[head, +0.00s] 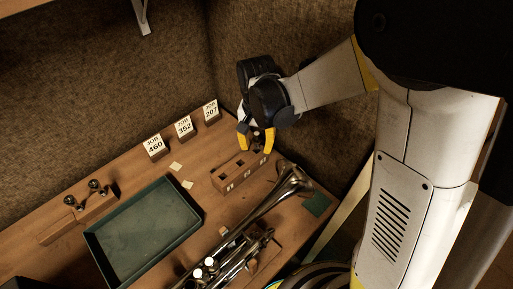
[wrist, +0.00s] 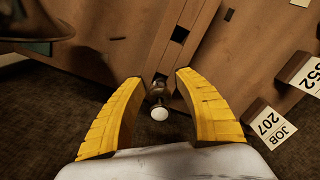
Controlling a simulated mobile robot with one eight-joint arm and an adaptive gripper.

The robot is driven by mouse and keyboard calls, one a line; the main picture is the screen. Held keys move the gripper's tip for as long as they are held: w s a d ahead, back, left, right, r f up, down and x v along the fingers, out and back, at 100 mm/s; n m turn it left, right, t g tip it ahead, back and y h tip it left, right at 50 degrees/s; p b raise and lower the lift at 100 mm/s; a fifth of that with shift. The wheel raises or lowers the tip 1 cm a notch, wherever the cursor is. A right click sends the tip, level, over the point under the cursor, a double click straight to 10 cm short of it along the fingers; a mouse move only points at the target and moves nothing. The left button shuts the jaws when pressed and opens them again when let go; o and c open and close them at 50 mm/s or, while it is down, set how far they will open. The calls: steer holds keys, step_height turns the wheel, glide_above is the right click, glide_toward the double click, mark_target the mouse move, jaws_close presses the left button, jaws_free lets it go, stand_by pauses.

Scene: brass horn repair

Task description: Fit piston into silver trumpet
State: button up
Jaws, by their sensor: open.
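A piston with a round white top (wrist: 159,113) stands at the near end of a wooden slotted block (wrist: 185,12), in the wrist view. My gripper (wrist: 158,105) is open, with its yellow fingers on either side of the piston; a gap shows on both sides. In the head view my gripper (head: 256,140) is over the right end of the block (head: 232,182), and the piston there is mostly hidden. The silver trumpet (head: 270,203) lies on the bench in front of the block, bell toward the right. Its bell edge shows at upper left in the wrist view (wrist: 35,22).
A green tray (head: 165,246) lies left of the trumpet. Job cards 460 (head: 155,146), 352 (head: 184,127) and 207 (head: 210,110) stand along the back. A wooden rack with metal parts (head: 80,212) is at far left. A felt wall (head: 110,80) rises behind.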

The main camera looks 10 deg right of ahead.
steer(key=shift+r, duration=0.1)
jaws_close()
